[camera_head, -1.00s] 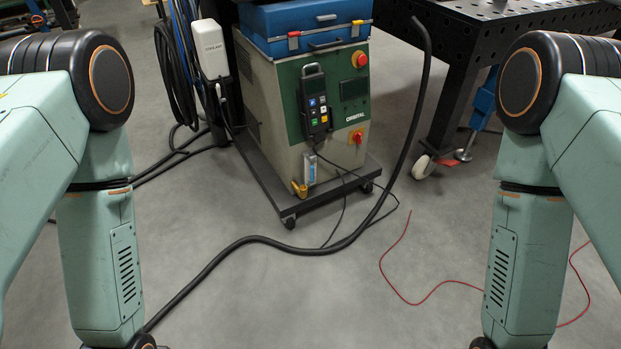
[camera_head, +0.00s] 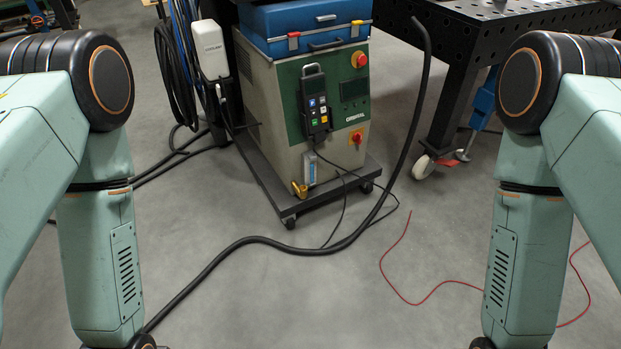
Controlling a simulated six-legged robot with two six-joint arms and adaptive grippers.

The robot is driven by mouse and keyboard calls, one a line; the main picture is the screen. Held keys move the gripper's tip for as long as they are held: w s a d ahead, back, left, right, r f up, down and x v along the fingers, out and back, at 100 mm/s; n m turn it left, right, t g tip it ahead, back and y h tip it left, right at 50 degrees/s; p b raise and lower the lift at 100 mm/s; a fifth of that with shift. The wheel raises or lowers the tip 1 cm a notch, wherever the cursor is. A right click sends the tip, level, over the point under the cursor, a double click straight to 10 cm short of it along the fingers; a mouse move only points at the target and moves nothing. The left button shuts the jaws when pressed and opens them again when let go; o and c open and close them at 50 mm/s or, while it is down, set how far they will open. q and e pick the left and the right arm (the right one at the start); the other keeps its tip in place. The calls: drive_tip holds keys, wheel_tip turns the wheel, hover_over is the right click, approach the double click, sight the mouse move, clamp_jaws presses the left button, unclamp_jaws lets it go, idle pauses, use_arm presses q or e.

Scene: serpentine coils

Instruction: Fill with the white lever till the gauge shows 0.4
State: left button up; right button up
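A white coolant bottle (camera_head: 212,51) stands at the left of a green and beige machine (camera_head: 285,120). A small pale part, perhaps the white lever (camera_head: 219,90), shows below the bottle; it is too small to be sure. A narrow upright sight gauge (camera_head: 310,168) sits low on the machine's front, above a brass-coloured fitting (camera_head: 299,190). Its reading is too small to tell. My two arms hang at the left and right of the view, and both grippers are out of frame, away from the machine.
The machine stands on a dark wheeled cart (camera_head: 320,195). A thick black hose (camera_head: 245,241) and a thin red cable (camera_head: 411,300) lie on the floor. A blue case (camera_head: 300,25) sits on top. A dark perforated table (camera_head: 490,35) stands at the back right. The front middle floor is mostly clear.

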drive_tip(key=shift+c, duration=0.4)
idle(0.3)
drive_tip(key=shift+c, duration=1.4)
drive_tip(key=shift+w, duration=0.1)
